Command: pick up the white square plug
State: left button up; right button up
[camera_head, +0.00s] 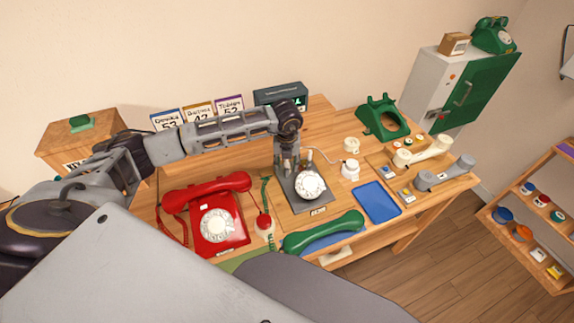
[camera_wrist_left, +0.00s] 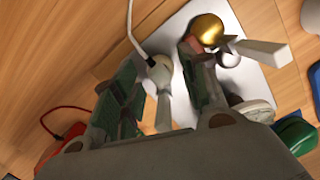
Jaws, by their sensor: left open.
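My left gripper (camera_head: 287,166) is open above the grey plate (camera_head: 287,192) at the middle of the bench. In the left wrist view its two fingers (camera_wrist_left: 165,108) stand either side of a pale plug-like piece (camera_wrist_left: 160,72) with a rounded top and a white cord. I take this as the white plug; its square shape cannot be made out, and no clear grip on it shows. In the head view the gripper hides this piece. A white cord (camera_head: 324,157) runs from near the gripper to a cream round-topped object (camera_head: 350,169). My right gripper is not in view.
A white dial (camera_head: 310,185) lies on the plate, close to the gripper. A gold ball (camera_wrist_left: 208,29) is near one finger. A red phone (camera_head: 219,225) stands left, a green handset (camera_head: 323,232) in front, a blue tray (camera_head: 377,202) right. A dark clock box (camera_head: 280,94) stands behind.

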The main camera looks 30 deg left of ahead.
pick_arm(q)
jog(key=shift+f, duration=0.2)
dwell(0.3)
grip_shut()
